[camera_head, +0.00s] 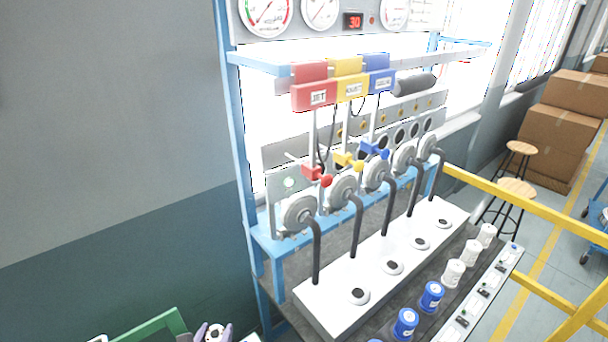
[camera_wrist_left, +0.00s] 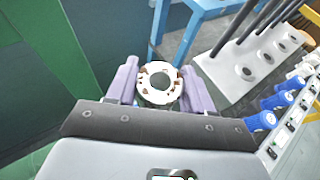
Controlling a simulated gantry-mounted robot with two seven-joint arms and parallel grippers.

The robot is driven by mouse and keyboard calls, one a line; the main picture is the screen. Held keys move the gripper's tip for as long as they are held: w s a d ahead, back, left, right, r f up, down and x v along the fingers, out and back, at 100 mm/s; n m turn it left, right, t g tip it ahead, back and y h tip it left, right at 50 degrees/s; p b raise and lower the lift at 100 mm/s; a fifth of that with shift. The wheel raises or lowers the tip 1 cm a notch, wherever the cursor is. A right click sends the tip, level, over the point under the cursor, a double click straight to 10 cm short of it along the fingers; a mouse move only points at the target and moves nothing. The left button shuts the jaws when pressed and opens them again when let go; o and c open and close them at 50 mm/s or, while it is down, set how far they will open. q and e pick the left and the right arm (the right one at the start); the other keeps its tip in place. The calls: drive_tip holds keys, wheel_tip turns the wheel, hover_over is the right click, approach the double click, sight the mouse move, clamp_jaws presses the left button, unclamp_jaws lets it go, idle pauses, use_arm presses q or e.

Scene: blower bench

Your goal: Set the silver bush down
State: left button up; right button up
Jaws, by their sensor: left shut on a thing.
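The silver bush (camera_wrist_left: 160,98) is a pale, notched ring with a round hole, seen from above in the left wrist view. It sits between the two purple fingers of my left gripper (camera_wrist_left: 160,88), which is shut on it. In the head view, my left gripper (camera_head: 213,332) shows only at the bottom edge, left of the blue bench frame, with the bush partly visible between its fingers. No surface touching the bush from below can be made out. My right gripper is in neither view.
A white block with dark pipes and round ports (camera_head: 320,305) lies on the bench right of my left gripper. Blue spools (camera_head: 405,322) and white spools (camera_head: 453,272) stand beside it. A green frame (camera_head: 150,328) is at lower left. The blue bench post (camera_head: 236,130) rises nearby.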

use_arm(q)
wheel_tip(320, 180, up, 9)
drive_tip(key=p, duration=0.7)
drive_tip(key=shift+r, duration=0.2)
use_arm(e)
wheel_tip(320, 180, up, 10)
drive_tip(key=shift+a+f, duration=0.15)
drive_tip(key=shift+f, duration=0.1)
